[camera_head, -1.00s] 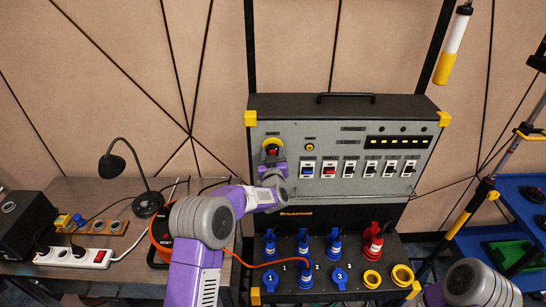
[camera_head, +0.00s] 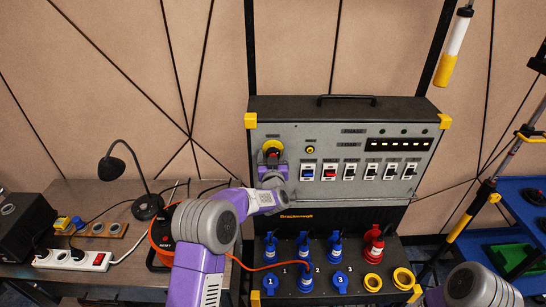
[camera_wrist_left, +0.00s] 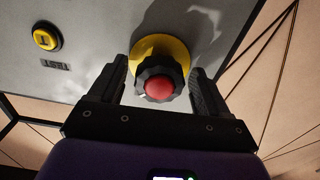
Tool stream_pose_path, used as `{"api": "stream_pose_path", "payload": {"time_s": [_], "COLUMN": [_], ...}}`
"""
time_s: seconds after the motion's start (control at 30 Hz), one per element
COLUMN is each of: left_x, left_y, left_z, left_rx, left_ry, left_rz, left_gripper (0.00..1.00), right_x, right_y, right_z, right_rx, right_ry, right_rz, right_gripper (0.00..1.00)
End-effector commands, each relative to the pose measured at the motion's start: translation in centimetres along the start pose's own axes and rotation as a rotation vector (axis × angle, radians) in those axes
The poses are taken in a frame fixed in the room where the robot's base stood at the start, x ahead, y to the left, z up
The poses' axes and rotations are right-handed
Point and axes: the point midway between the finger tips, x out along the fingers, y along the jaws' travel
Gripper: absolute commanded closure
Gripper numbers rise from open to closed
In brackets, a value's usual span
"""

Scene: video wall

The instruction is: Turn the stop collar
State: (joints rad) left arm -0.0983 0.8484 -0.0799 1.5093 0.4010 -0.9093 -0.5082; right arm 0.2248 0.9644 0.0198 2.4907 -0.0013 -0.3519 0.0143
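The stop collar (camera_wrist_left: 157,77) is a black, lobed ring around a red button (camera_wrist_left: 159,88), in front of a yellow round base (camera_wrist_left: 160,46). It sits at the upper left of the grey panel; in the head view the yellow base (camera_head: 272,145) shows above my gripper. My left gripper (camera_wrist_left: 160,66) is open, one black finger on each side of the collar, with a gap on both sides. It also shows in the head view (camera_head: 272,158), close to the panel. My right gripper is out of view.
A yellow test button (camera_wrist_left: 45,39) lies left of the collar in the wrist view. Several rocker switches (camera_head: 349,171) line the panel. Blue and red plugs (camera_head: 373,243) stand below. A workbench (camera_head: 110,195) with a lamp and power strip is at left.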

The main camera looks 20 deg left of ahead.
Motion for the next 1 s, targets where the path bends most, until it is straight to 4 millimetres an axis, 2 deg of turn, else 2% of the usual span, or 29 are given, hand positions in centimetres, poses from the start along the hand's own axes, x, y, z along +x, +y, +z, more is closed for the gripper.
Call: {"api": "stream_pose_path", "payload": {"time_s": [0.37,0.8,1.0], "left_x": [-0.7,-6.3,-7.5], "left_y": [0.1,0.1,0.0], "left_z": [0.1,0.1,0.1], "left_rx": [0.0,0.0,0.0], "left_ry": [-0.003,-0.002,-0.001], "left_rz": [0.001,0.002,0.0], "left_gripper": [0.23,0.23,0.23], "right_x": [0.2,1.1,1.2], "right_y": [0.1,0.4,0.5], "right_z": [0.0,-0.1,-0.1], "right_rx": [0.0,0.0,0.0], "right_ry": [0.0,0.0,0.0], "right_rz": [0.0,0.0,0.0], "right_gripper": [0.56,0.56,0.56]}}
